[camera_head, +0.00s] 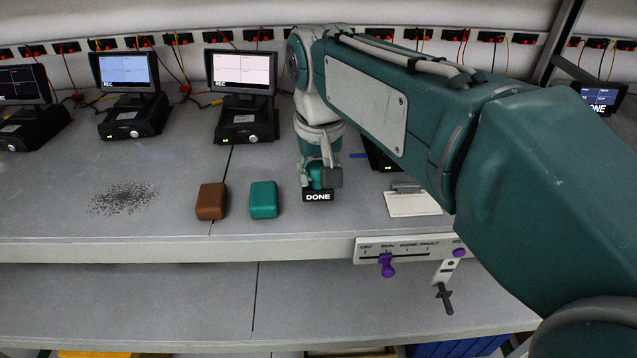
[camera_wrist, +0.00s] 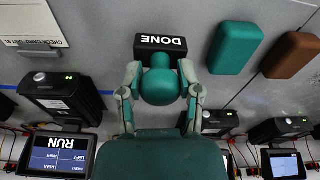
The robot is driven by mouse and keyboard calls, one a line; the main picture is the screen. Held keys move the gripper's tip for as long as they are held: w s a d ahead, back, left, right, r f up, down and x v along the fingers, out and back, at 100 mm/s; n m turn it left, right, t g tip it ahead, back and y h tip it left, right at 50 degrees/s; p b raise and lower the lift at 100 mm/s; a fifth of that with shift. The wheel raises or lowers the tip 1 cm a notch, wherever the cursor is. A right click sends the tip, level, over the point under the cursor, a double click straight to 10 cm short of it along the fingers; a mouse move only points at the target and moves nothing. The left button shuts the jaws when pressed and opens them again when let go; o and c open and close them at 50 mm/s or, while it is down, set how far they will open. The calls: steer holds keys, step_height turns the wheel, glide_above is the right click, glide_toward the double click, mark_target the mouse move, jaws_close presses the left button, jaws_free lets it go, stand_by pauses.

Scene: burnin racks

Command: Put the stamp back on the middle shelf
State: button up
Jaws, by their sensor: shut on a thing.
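The stamp has a round teal knob and a black block lettered DONE (camera_head: 318,197). In the wrist view its knob (camera_wrist: 160,86) sits between the two fingers of my gripper (camera_wrist: 160,78), which is shut on it. In the head view my gripper (camera_head: 321,176) holds the stamp upright over the upper shelf (camera_head: 262,222), near its front edge. I cannot tell whether the block touches the surface. A lower shelf (camera_head: 160,300) runs below it; which shelf counts as the middle one is not clear.
A teal block (camera_head: 263,200) and a brown block (camera_head: 211,201) lie left of the stamp. A white card (camera_head: 412,203) lies to the right. Several monitor units (camera_head: 241,95) stand behind. A slider panel with a purple knob (camera_head: 386,265) hangs on the front edge. The lower shelf looks clear.

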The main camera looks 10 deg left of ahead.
steer(key=shift+d+f, duration=0.15)
steer(key=shift+f, duration=1.1)
steer(key=o, duration=0.9)
steer(key=shift+f, duration=0.1)
steer(key=r, duration=0.7)
steer(key=shift+s+d+r, duration=0.1)
steer(key=shift+s+r, duration=0.2)
steer(key=shift+s, duration=0.1)
steer(key=s+d+f+m+t, duration=0.1)
steer(key=s+d, duration=0.1)
steer(key=d, duration=0.5)
steer(key=s+d+f+m+t, duration=0.1)
steer(key=s+d+f, duration=0.1)
steer(key=d, duration=0.4)
steer(key=s+d+f, duration=0.2)
steer(key=s+d, duration=0.1)
steer(key=s+d+f+m+t, duration=0.1)
steer(key=s+d+f, duration=0.2)
steer(key=d, duration=0.1)
steer(key=s+d+f+m+t, duration=0.1)
steer(key=s+d+f, duration=0.2)
steer(key=shift+d+f+h, duration=0.2)
steer(key=shift+d+h, duration=0.05)
steer(key=shift+h, duration=0.05)
